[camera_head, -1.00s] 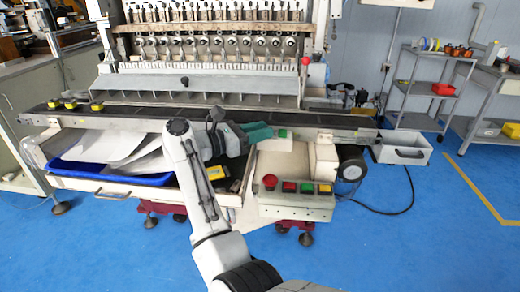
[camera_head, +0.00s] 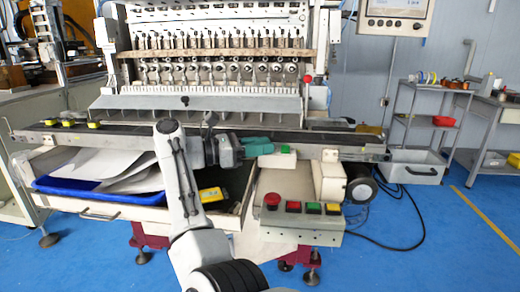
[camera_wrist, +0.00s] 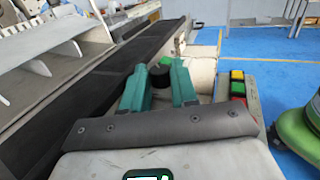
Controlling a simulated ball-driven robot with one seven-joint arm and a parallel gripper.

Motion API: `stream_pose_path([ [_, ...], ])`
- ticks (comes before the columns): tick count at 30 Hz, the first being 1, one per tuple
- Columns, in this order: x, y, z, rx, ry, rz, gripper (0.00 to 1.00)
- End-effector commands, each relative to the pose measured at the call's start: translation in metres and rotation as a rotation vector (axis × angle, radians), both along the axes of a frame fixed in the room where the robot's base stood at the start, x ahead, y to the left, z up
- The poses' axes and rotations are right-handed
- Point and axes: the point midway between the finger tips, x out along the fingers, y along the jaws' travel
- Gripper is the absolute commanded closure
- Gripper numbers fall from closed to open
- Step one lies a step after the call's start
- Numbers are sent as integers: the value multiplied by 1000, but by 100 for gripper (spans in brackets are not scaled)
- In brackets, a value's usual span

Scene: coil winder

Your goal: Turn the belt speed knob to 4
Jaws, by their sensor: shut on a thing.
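The belt speed knob (camera_wrist: 160,76) is a round black knob on the conveyor's side, seen in the wrist view between my fingertips. My gripper (camera_wrist: 159,84) has two green fingers, closed on the knob from both sides. In the head view my gripper (camera_head: 268,145) reaches right along the front of the belt, and the knob is hidden by the fingers there. A green button (camera_wrist: 167,61) sits just beyond the knob; it also shows in the head view (camera_head: 285,149). I cannot read a scale or a pointer on the knob.
The dark conveyor belt (camera_head: 120,129) runs behind my gripper, with yellow-topped parts at its left. A control box (camera_head: 290,228) with several coloured buttons stands below right. An open drawer with a blue tray (camera_head: 100,193) and papers lies left.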

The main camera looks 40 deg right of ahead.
Motion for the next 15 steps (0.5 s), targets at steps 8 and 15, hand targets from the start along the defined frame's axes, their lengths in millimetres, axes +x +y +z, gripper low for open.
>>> stream_pose_path([
  [8,0,0,1,-2,-1,0,67],
  [15,0,0,1,0,-1,1,61],
])
